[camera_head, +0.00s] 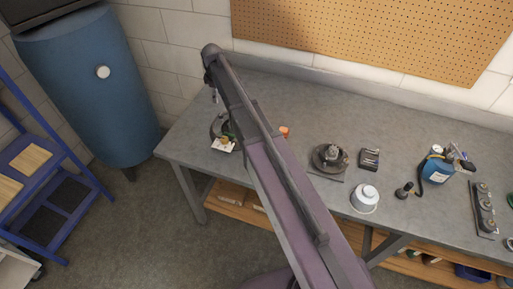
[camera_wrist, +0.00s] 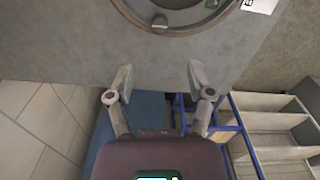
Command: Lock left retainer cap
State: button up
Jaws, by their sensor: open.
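A dark round fixture (camera_head: 216,126) stands at the left end of the workbench, partly behind my arm. In the wrist view its round rim (camera_wrist: 133,17) is cut off by the top edge. A small light knob (camera_wrist: 160,22) sits on the near part of the rim, and a dark knob or part (camera_wrist: 211,4) shows at its right. I cannot tell for certain which part is the left retainer cap. My gripper (camera_wrist: 159,80) is open and empty, apart from the fixture, with its fingers below the rim in the picture. The gripper is small and unclear in the head view.
A blue tank (camera_head: 85,85) stands left of the bench. Pegboard is behind.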

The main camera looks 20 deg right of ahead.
jog(key=shift+r+p, duration=1.75)
jog(key=shift+r, duration=0.35)
jog(key=s+d+f+m+b, duration=0.2)
jog(key=s+f+m+b, duration=0.1)
jog(key=s, duration=0.6)
jog(key=s+d+f+m+b, duration=0.2)
jog(key=s+m, duration=0.3)
jog(key=s, duration=0.5)
jog(key=s+d+f+m+b, duration=0.3)
jog(key=s+d+m, duration=0.1)
jog(key=s, duration=0.6)
jog(key=shift+f+b, duration=0.3)
jog(key=shift+s+d, duration=0.1)
jog(key=shift+s+m, duration=0.3)
jog(key=shift+s, duration=0.15)
